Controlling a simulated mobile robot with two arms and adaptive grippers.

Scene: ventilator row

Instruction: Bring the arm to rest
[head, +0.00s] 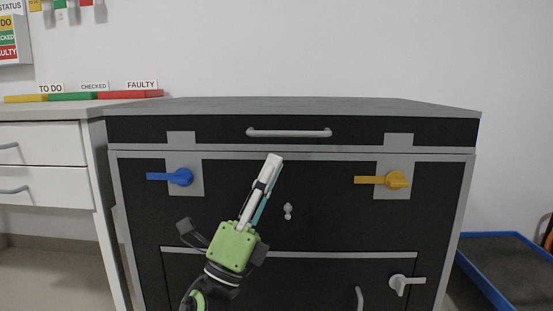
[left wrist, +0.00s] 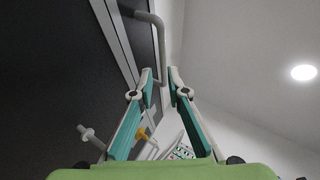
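My left gripper (head: 272,162) comes up from below in front of the black cabinet (head: 335,215). Its fingers point up and slightly right, with the tips just under the top drawer in the picture. Whether the tips touch the cabinet cannot be told, but a gap seems to show. My right gripper is not in view.
The cabinet has a top handle (head: 289,132), a blue lever (head: 180,176), a yellow lever (head: 396,180), a central grey knob (head: 288,210) and a grey lever (head: 400,283). A white desk (head: 45,145) stands left. A blue-edged tray (head: 515,270) is at right.

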